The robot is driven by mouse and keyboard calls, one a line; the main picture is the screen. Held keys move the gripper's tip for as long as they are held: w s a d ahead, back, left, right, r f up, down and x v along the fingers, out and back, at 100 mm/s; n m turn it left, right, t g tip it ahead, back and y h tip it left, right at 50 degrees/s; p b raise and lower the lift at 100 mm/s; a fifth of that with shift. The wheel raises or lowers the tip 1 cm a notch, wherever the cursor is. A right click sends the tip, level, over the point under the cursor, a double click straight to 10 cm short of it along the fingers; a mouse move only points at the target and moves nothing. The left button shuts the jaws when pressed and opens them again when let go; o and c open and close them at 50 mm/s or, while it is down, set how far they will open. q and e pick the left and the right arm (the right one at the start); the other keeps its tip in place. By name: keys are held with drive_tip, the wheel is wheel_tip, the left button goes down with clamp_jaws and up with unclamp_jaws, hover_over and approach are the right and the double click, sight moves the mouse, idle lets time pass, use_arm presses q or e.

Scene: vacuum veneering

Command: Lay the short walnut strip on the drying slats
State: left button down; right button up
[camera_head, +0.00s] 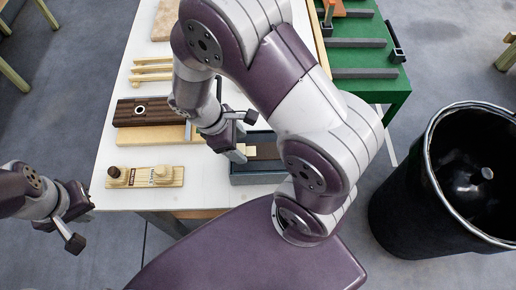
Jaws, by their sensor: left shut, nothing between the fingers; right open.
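A grey tray (262,176) stands at the white table's near right edge. A brown strip (266,151), which looks like the short walnut strip, lies in it, partly hidden by my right arm. My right gripper (241,137) is open over the tray's left end, by a small pale block (249,150); I cannot tell whether it touches anything. Several pale slats (152,69), likely the drying slats, lie at the table's left side with nothing on them. My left gripper (70,226) is shut and empty, off the table's near left corner.
A green table (375,88) with dark bars stands right, behind a black bin (405,200).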

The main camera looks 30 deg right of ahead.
drive_tip(key=shift+f, duration=0.65)
drive_tip(key=shift+s+d, duration=0.15)
drive_tip(key=shift+d, duration=0.1)
drive_tip(key=shift+c, duration=0.7)
drive_tip(key=shift+a, duration=0.1)
clamp_jaws()
